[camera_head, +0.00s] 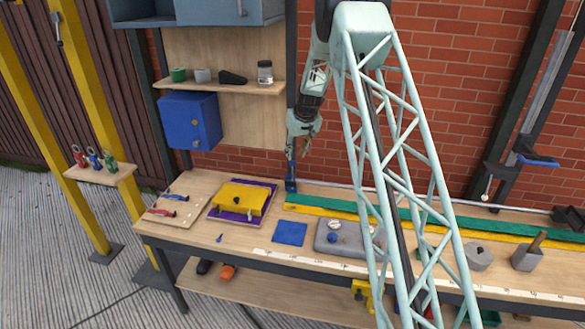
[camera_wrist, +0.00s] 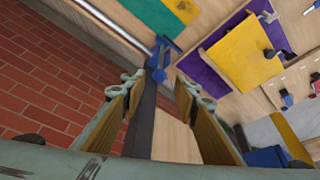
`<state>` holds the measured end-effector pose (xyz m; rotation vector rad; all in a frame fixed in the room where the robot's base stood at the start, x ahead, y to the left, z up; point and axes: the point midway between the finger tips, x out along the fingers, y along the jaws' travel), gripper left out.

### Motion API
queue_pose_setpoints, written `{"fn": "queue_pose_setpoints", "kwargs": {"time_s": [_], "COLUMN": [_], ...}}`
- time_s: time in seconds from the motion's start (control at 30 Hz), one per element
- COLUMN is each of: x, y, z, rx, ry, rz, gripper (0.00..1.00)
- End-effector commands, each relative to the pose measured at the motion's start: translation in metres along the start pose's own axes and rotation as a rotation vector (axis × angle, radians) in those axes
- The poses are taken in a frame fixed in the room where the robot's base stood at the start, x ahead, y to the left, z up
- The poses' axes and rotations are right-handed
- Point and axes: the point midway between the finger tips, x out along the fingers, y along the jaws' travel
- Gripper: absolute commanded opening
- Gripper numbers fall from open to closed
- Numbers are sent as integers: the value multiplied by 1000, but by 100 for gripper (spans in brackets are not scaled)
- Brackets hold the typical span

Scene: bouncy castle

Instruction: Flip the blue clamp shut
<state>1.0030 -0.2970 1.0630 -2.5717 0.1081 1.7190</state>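A light wooden board (camera_head: 158,217) at the left end of the workbench carries two small clamps. One, the blue clamp (camera_head: 167,193), shows blue with red at the back of the board; a red-handled clamp (camera_head: 161,212) is in front of it. They are too small to tell whether their levers are up or down. My gripper (camera_head: 291,157) hangs above the back of the bench, well right of the board. In the wrist view its fingers (camera_wrist: 162,95) are apart, with nothing visibly gripped.
A yellow block (camera_head: 240,198) on a purple plate (camera_head: 216,213) lies between board and gripper. A blue cabinet (camera_head: 188,122) hangs above.

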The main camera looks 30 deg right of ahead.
Motion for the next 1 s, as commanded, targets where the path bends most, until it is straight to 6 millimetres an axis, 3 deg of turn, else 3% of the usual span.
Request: {"fn": "queue_pose_setpoints", "kwargs": {"time_s": [1.0], "x": [97], "y": [0], "z": [0], "rx": [0], "ry": [-1], "rz": [0], "gripper": [28]}}
